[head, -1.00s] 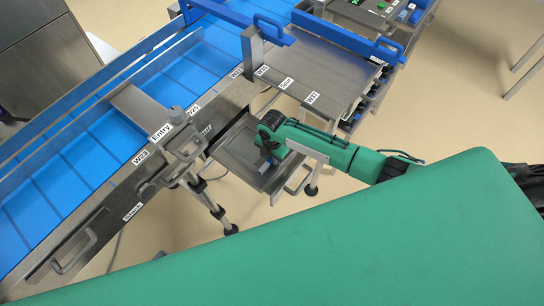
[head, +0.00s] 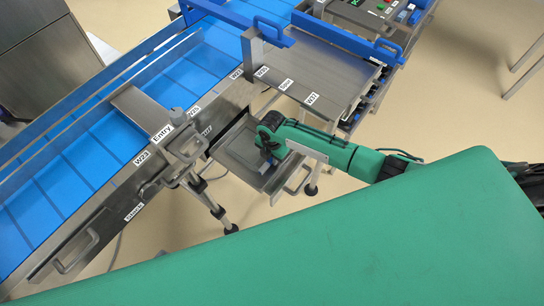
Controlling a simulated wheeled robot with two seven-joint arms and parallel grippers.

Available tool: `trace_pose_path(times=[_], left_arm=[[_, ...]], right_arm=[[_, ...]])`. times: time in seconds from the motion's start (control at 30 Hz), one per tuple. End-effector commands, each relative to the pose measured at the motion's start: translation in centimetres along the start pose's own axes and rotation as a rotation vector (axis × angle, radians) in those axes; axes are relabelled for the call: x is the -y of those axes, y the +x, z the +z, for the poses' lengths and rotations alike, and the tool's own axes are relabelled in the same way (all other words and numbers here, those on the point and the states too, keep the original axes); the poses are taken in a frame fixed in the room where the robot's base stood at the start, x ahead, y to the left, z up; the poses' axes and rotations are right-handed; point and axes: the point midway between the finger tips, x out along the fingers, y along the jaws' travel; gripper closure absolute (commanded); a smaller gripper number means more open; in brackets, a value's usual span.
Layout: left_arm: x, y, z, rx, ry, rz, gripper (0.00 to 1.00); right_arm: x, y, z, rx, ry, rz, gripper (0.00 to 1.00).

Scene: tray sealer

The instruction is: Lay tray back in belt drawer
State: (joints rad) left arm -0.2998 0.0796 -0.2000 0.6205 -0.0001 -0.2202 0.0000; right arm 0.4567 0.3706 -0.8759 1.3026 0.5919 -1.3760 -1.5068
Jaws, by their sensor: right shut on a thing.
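The belt drawer (head: 282,186) is a metal drawer standing open at the side of the blue belt, with a bar handle at its outer end. A flat grey tray (head: 236,148) shows inside the drawer outline. My right gripper (head: 267,148) reaches in from the right over the drawer and is shut on the tray's right part. The gripper and wrist hide the grip itself. I cannot tell whether the tray rests flat on the drawer floor or is just above it. My left gripper is not in view.
The blue belt (head: 95,150) runs diagonally at the left behind a metal side wall. A metal table (head: 318,72) with labels stands behind the drawer, with a blue rail (head: 345,38) above it. A metal clamp post (head: 186,170) stands just left of the drawer.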

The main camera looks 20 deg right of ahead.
Motion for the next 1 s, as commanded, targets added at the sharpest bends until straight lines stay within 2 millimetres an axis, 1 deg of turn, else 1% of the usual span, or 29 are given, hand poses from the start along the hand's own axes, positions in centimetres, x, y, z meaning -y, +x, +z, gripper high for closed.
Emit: trace_pose_path(times=[0.23,0.27,0.3,0.37,0.4,0.57,0.6,0.67,1.0], left_arm=[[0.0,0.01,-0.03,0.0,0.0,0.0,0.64],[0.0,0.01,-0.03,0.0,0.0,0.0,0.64],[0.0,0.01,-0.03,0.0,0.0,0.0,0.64],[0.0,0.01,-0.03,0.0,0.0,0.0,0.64],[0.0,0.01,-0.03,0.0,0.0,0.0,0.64],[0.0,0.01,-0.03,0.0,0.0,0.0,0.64],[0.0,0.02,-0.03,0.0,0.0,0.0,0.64],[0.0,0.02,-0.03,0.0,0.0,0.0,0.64],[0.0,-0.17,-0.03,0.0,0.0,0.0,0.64]], right_arm=[[-0.02,0.01,-0.01,0.0,0.0,0.0,1.0],[-0.02,0.0,-0.01,0.0,0.0,0.0,0.82],[-0.02,0.0,-0.01,0.0,0.0,0.0,0.74],[-0.01,0.0,-0.01,0.0,0.0,0.0,0.63],[-0.01,0.0,-0.01,0.0,0.0,0.0,0.59],[-0.01,0.0,-0.01,0.0,0.0,0.0,0.59],[0.01,0.02,-0.01,0.0,0.0,0.0,0.61],[0.01,0.02,-0.01,0.0,0.0,-0.001,0.72],[0.01,-0.18,0.0,0.0,0.0,0.0,0.73]])
